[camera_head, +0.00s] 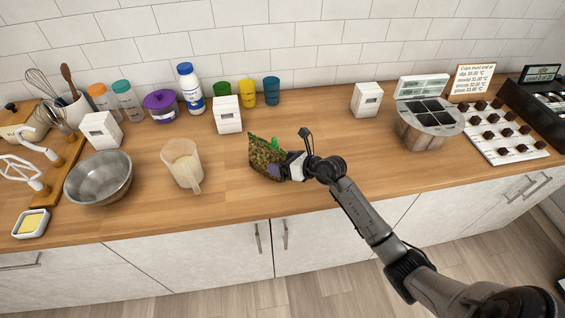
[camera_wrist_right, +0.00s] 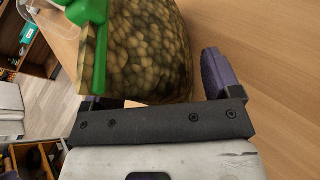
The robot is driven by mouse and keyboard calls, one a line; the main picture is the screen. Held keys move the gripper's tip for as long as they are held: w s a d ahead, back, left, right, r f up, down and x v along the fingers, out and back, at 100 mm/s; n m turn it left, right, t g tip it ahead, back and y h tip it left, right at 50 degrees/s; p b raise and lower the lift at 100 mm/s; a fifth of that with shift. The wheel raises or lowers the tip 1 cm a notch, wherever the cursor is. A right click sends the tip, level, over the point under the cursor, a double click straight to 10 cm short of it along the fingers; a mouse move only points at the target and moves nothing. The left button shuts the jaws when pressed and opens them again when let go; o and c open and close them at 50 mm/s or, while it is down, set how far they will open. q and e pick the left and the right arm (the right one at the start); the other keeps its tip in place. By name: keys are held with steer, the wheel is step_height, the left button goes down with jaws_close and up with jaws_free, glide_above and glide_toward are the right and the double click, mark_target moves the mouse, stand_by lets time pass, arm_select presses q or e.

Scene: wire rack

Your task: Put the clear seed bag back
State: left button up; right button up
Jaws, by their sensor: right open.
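The clear seed bag (camera_head: 264,157), filled with greenish-brown seeds and bearing a green clip, stands on the wooden counter near its middle. It fills the upper middle of the right wrist view (camera_wrist_right: 148,50), with the green clip (camera_wrist_right: 92,20) at its left. My right gripper (camera_head: 281,170) is at the bag's right side in the head view. Its jaws are open. One purple finger (camera_wrist_right: 215,73) shows to the right of the bag, with a gap of counter between them; the other finger is mostly hidden behind the bag and clip. My left gripper is in neither view.
A clear measuring jug (camera_head: 184,165) and a metal bowl (camera_head: 98,178) stand left of the bag. A white box (camera_head: 228,114) and several coloured jars stand behind. A round-based unit (camera_head: 430,125) and a chocolate tray (camera_head: 503,144) are at right.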

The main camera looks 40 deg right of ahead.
steer(key=p+v, duration=0.1)
steer(key=v, duration=1.1)
steer(key=s+a+r+m+t+h, duration=0.3)
steer(key=m+t+h, duration=0.1)
steer(key=m, duration=0.6)
steer(key=s+a+r+m+t+h, duration=0.2)
steer(key=s+a+m+t+h, duration=0.15)
steer(key=m, duration=0.75)
steer(key=s+a+f+m+g+h, duration=0.1)
steer(key=s+a+f+m+g, duration=0.1)
steer(key=s+f+m+g, duration=0.3)
steer(key=s+a+f+m+g+h, duration=0.1)
steer(key=s+f+m+g, duration=0.2)
steer(key=f+m+g, duration=0.35)
steer(key=s+a+f+m+g+y, duration=0.2)
steer(key=s+a+f+g+y, duration=0.3)
steer(key=s+a, duration=0.5)
steer(key=shift+s+a+f, duration=0.2)
steer(key=shift+s+f, duration=0.3)
steer(key=shift+f, duration=0.4)
